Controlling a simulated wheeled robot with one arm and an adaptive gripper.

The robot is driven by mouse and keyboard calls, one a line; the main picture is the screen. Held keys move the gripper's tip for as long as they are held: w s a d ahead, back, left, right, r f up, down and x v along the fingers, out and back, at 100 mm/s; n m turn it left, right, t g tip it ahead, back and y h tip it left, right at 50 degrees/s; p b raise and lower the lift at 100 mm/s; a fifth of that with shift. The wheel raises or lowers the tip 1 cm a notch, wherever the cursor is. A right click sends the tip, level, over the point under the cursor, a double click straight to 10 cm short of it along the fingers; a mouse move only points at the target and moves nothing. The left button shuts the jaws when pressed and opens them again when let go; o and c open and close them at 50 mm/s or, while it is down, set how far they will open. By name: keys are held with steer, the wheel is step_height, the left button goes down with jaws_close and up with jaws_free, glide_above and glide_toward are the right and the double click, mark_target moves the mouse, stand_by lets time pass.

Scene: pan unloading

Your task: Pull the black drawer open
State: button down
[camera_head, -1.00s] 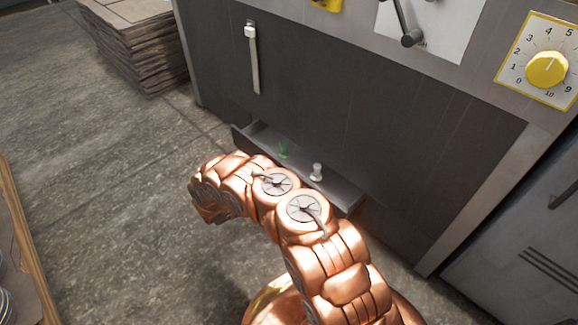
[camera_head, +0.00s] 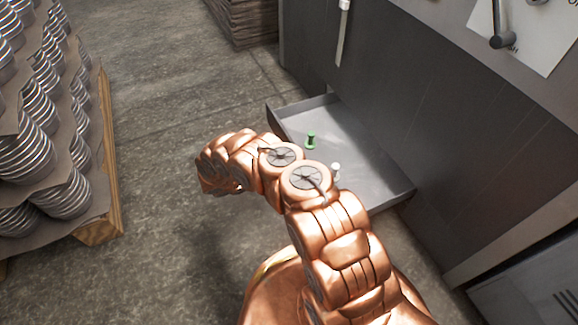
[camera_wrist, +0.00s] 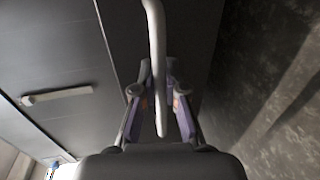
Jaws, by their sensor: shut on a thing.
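The black drawer (camera_head: 372,165) stands well out from the dark cabinet front in the head view, with its grey inside showing. A small green item (camera_head: 310,141) and a small white item (camera_head: 336,170) are in it. My arm covers the drawer's near left side, and its front handle is hidden there. In the wrist view, my gripper (camera_wrist: 157,80) is shut on the pale drawer handle (camera_wrist: 156,30), a curved bar running between its two fingers. My gripper's fingers are hidden behind my arm in the head view.
Stacked metal pans with sheets (camera_head: 40,130) stand on a wooden pallet (camera_head: 105,180) at the left. A stack of flat boards (camera_head: 240,20) is at the back. Concrete floor (camera_head: 180,110) lies clear between the pallet and drawer.

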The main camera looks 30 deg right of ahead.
steer(key=shift+w+a, duration=0.1)
steer(key=shift+a, duration=0.1)
steer(key=c, duration=1.2)
jaws_free()
steer(key=s+v, duration=0.1)
steer(key=v, duration=1.1)
steer(key=shift+w, duration=0.4)
